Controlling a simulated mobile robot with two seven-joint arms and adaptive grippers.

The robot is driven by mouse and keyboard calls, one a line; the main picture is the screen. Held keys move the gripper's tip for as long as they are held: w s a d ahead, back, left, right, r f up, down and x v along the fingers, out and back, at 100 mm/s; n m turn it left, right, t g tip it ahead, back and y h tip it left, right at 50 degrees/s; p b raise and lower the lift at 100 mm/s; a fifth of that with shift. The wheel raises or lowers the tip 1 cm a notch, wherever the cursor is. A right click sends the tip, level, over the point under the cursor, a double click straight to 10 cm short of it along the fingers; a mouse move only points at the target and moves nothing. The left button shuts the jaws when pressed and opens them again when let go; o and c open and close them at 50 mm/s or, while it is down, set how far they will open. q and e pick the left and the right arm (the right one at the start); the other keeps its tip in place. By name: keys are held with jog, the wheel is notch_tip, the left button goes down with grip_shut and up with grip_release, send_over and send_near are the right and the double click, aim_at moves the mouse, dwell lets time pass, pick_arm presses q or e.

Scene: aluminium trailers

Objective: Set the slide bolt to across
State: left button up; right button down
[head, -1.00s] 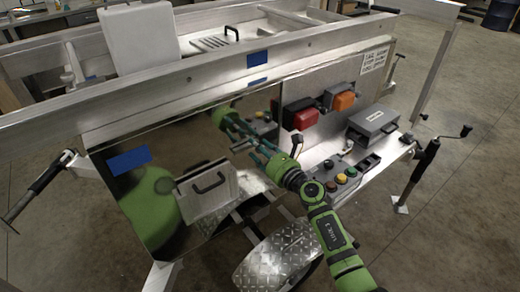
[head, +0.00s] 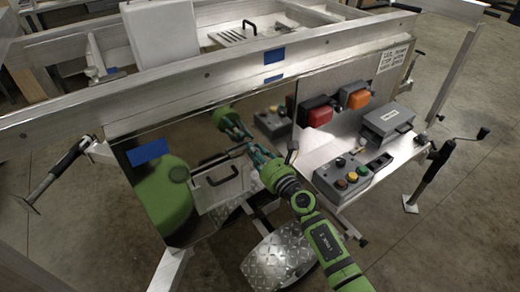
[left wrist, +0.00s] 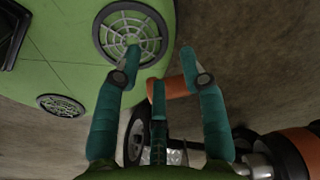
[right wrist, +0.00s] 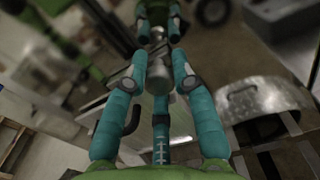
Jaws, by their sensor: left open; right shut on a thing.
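The slide bolt is a short metal bar (head: 236,152) on the mirror-like front panel, at the top edge of a small white door (head: 222,184) with a black handle. My right gripper (head: 256,154) is at its right end. In the right wrist view, the fingers of my right gripper (right wrist: 158,72) are shut on a round metal knob (right wrist: 159,78); the gripper's reflection shows just beyond. The fingers hide part of the bolt, so its exact position is unclear. My left gripper (left wrist: 160,60) is open and empty, away from the panel, in the left wrist view only.
To the right, a shelf holds a grey button box (head: 342,178) and a grey case (head: 388,122). Red (head: 317,114) and orange (head: 356,96) lamps are above. A diamond-plate fender (head: 278,256) is below the door. A crank jack (head: 440,165) stands at right.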

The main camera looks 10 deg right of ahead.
jog(key=c, duration=1.2)
grip_release()
jog(key=shift+s+a+f, duration=0.2)
jog(key=shift+a+f, duration=0.1)
jog(key=shift+a, duration=0.05)
jog(key=shift+o, duration=0.9)
jog(key=shift+r, duration=0.15)
jog(key=shift+s+d, duration=0.1)
jog(key=shift+d, duration=0.05)
jog(key=v, duration=1.1)
jog(key=shift+s, duration=0.35)
